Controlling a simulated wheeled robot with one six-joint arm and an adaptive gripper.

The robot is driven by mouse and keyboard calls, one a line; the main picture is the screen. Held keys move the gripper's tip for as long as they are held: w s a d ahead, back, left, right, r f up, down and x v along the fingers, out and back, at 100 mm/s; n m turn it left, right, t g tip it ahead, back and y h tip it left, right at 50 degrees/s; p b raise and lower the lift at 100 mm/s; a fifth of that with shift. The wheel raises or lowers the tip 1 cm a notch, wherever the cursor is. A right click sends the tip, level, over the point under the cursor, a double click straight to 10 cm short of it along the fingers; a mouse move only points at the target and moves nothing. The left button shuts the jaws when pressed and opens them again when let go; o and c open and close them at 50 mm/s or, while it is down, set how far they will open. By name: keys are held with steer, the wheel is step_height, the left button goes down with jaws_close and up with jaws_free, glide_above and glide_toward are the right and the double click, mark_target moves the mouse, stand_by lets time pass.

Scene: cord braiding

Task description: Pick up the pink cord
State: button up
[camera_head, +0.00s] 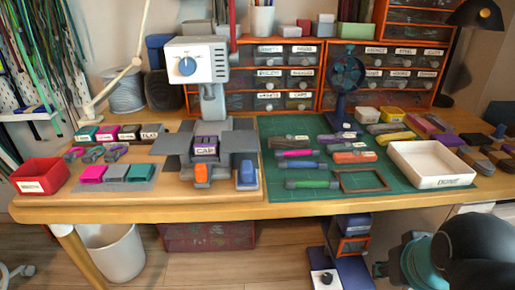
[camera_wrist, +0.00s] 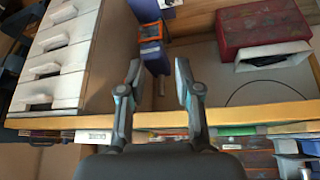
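A small pink rod-like item (camera_head: 295,153) lies on the green cutting mat (camera_head: 272,184), among other coloured rods, in the head view. A pink block (camera_head: 92,174) sits at the left end of a grey tray on the left of the table. I cannot tell which of these, if either, is the pink cord. My gripper (camera_wrist: 157,75) shows in the wrist view with its two fingers apart and nothing between them. It is away from both pink items, and neither shows in the wrist view.
A grey press (camera_head: 197,60) stands mid-table. A red bin (camera_head: 40,176) is at the left edge, a white tray (camera_head: 431,165) at the right. A blue fan (camera_head: 345,80) stands behind the mat. Orange-framed drawers (camera_head: 285,75) line the back.

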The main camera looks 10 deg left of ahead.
steer(key=w+a+r+n+g, duration=0.1)
steer(key=w+a+r+n, duration=0.1)
steer(key=w+r+n, duration=0.35)
step_height(320, 180, up, 14)
steer(key=n+g+p, duration=0.1)
steer(key=n+g, duration=0.4)
steer(key=n, duration=1.1)
glide_above(308, 150)
step_height(308, 150, down, 8)
steer(key=shift+s+r+b, duration=0.1)
steer(key=shift+b, duration=1)
steer(key=shift+w+f+b, duration=0.2)
steer(key=shift+f+b, duration=0.45)
steer(key=shift+f, duration=2.25)
jaws_close()
